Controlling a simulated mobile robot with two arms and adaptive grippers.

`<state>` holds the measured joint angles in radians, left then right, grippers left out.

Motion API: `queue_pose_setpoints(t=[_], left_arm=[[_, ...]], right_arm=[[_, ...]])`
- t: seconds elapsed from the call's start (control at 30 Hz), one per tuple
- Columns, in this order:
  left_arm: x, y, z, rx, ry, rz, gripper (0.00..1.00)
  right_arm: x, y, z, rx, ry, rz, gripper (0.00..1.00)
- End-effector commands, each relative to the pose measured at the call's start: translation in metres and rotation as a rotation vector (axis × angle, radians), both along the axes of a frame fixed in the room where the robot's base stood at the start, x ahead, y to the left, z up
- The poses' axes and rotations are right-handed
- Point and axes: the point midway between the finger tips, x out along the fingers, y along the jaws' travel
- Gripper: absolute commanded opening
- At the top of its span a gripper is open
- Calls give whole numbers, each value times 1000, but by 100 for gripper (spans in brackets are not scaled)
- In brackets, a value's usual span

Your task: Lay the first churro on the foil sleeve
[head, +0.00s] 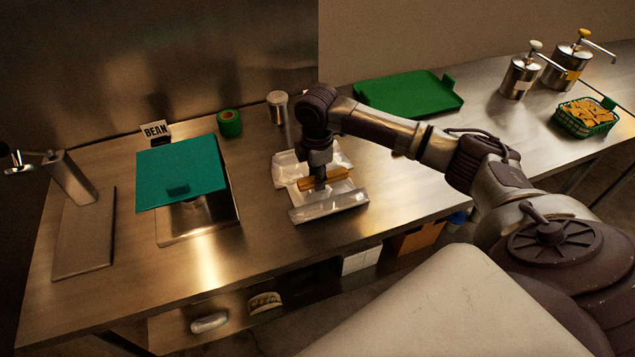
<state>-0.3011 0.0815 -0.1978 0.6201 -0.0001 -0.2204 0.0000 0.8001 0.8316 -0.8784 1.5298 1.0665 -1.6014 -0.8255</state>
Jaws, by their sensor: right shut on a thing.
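My right gripper (320,180) points down over the foil sleeve (328,207) in the middle of the steel table. It is shut on a brown churro (335,174), which lies crosswise between its fingers. The churro is over the sleeve area, between the crumpled foil at the back and the raised front fold. I cannot tell whether the churro touches the foil. The gripper hides part of the churro and of the foil. My left gripper is not in view.
A teal board (180,165) on a stand, a BEAN label (155,130), green tape (229,123) and a shaker (278,106) stand left of the foil. A green tray (408,95), pump dispensers (520,72) and a basket of food strips (585,117) are right. Bare table lies in front.

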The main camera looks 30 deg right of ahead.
Motion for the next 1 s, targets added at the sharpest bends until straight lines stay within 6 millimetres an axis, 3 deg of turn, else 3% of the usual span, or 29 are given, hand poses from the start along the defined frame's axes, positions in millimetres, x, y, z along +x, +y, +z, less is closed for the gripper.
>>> queue_pose_setpoints(t=[0.23, 0.63, 0.67, 0.77, 1.0], left_arm=[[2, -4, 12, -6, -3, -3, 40], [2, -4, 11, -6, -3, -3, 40], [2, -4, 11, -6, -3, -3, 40], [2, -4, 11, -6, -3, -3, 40], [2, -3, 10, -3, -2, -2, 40]], right_arm=[[-1, 0, -32, -1, 2, 0, 0], [-1, -1, -38, 0, 2, 0, 0], [-1, -1, -38, 0, 1, 0, 34], [-1, -1, -38, -1, 1, 0, 51], [-1, -1, -37, -1, 1, 0, 55]])
